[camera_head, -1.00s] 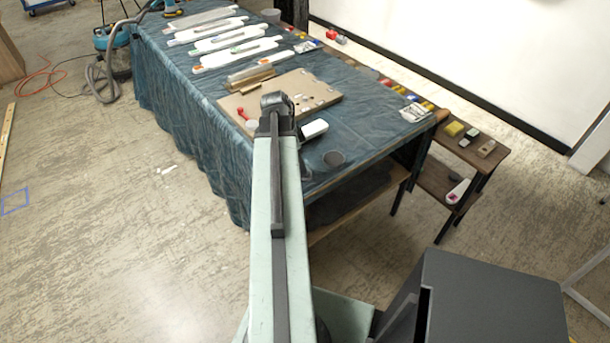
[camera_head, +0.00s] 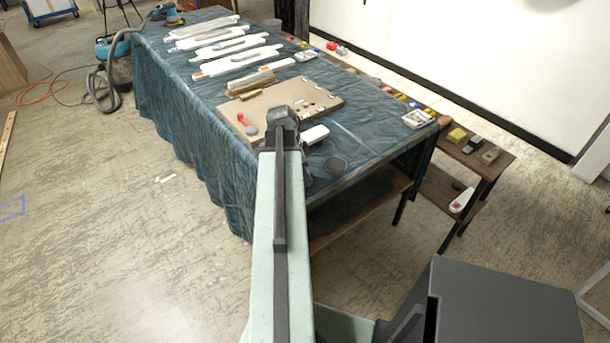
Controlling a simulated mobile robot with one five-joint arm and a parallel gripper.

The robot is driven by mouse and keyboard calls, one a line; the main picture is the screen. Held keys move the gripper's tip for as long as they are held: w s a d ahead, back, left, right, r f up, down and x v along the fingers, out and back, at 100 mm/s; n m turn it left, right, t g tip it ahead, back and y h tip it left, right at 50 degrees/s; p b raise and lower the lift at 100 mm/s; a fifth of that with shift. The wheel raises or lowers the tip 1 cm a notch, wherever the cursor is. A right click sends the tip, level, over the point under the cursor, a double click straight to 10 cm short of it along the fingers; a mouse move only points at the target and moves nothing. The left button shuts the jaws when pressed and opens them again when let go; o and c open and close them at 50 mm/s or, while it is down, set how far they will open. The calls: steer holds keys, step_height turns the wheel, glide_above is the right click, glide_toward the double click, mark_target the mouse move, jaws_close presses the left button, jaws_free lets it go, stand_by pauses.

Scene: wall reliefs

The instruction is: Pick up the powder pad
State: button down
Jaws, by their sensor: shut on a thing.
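My gripper (camera_head: 281,115) is at the end of my outstretched arm, over the near edge of the tan board (camera_head: 325,98) on the table. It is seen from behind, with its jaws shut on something. The gripper itself hides most of what it holds, so the shape of the powder pad cannot be made out. I cannot tell how far the gripper is above the board.
The table has a blue cloth (camera_head: 190,95). A red item (camera_head: 241,118) lies left. Several white panels (camera_head: 235,62) lie farther back. A low shelf (camera_head: 470,150) stands right.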

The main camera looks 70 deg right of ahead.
step_height(320, 180, up, 10)
steer(key=p, duration=0.9)
steer(key=shift+p, duration=0.35)
steer(key=c, duration=1.6)
jaws_free()
steer(key=c, duration=0.5)
steer(key=shift+c, duration=0.3)
